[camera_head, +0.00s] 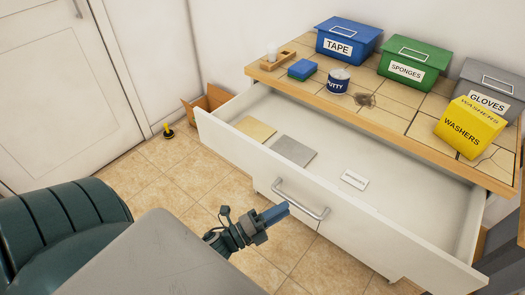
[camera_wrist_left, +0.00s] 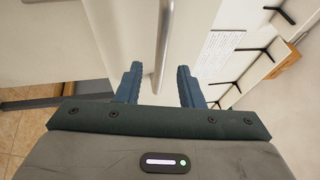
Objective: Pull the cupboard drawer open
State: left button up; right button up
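The cupboard drawer (camera_head: 330,198) stands open, its white front pulled well out from under the counter. Its grey bar handle (camera_head: 318,212) is on the drawer front. Gaps show on both sides of the bar. My right gripper is not in view.
The counter (camera_head: 410,125) above holds a blue TAPE bin (camera_head: 347,40), a green SPONGES bin (camera_head: 413,62), a grey GLOVES bin (camera_head: 490,82) and a yellow WASHERS box (camera_head: 469,128). Inside the drawer lie a tan sheet (camera_head: 256,129), a grey sheet (camera_head: 293,151) and a white label (camera_head: 355,180).

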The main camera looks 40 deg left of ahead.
pick_arm(q)
jog(key=b+v, duration=0.1)
jog(key=v, duration=0.4)
jog(key=shift+s+a+f, duration=0.1)
jog(key=shift+s+a, duration=0.05)
jog(key=shift+s, duration=0.2)
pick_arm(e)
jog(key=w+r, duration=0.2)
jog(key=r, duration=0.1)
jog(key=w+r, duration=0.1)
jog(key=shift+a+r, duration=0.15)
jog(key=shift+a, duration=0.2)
